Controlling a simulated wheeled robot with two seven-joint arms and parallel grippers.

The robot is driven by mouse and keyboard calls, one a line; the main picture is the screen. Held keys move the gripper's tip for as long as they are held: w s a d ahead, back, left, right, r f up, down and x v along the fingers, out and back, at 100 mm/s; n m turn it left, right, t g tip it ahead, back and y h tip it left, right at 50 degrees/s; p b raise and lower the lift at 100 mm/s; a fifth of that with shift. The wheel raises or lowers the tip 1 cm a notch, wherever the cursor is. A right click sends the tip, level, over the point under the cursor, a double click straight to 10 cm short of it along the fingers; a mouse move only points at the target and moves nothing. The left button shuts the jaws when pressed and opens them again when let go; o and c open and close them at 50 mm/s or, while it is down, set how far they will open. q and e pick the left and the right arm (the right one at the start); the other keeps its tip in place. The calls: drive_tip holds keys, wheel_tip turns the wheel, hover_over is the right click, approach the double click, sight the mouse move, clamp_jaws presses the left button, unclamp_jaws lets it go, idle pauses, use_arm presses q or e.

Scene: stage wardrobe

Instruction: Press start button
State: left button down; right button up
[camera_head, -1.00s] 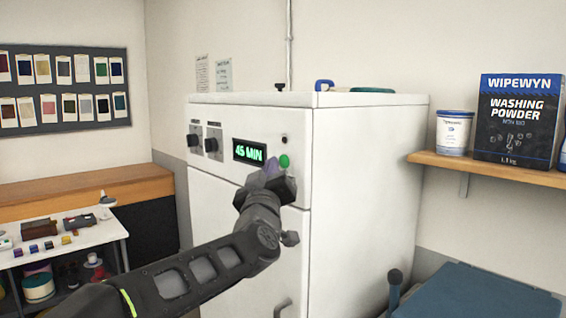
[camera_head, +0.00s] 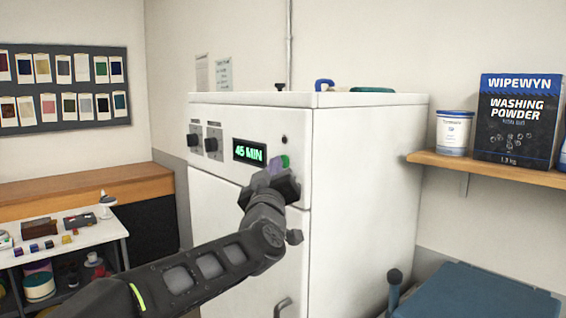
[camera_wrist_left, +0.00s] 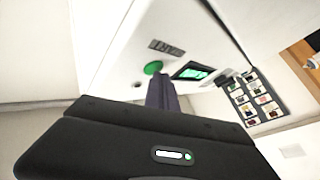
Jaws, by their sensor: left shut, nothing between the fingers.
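The green start button (camera_head: 285,161) is on the upper front panel of the white machine (camera_head: 365,190), right of the lit "45 MIN" display (camera_head: 249,152). My left gripper (camera_head: 275,168) is shut and empty, with its purple-grey fingertips just left of the button and partly in front of the panel. I cannot tell whether the fingertips touch anything. My right gripper is not in view.
Two dark knobs (camera_head: 211,144) sit left of the display. A shelf (camera_head: 490,169) at the right holds a white tub (camera_head: 454,132) and a washing powder box (camera_head: 517,119). A blue lid (camera_head: 478,292) is at the lower right. A white table (camera_head: 75,240) with small items stands at the left.

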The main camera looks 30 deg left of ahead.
use_arm(q)
drive_tip(key=shift+w, duration=0.15)
idle(0.4)
drive_tip(key=shift+s+a+b, duration=0.15)
drive_tip(key=shift+s+b, duration=0.25)
drive_tip(key=shift+s, duration=0.35)
drive_tip(key=shift+s, duration=0.1)
drive_tip(key=s, duration=0.1)
drive_tip(key=s+a+b, duration=0.1)
drive_tip(key=s, duration=0.1)
drive_tip(key=s+b, duration=0.1)
drive_tip(key=shift+s+a, duration=0.25)
drive_tip(key=shift+s, duration=0.05)
idle(0.7)
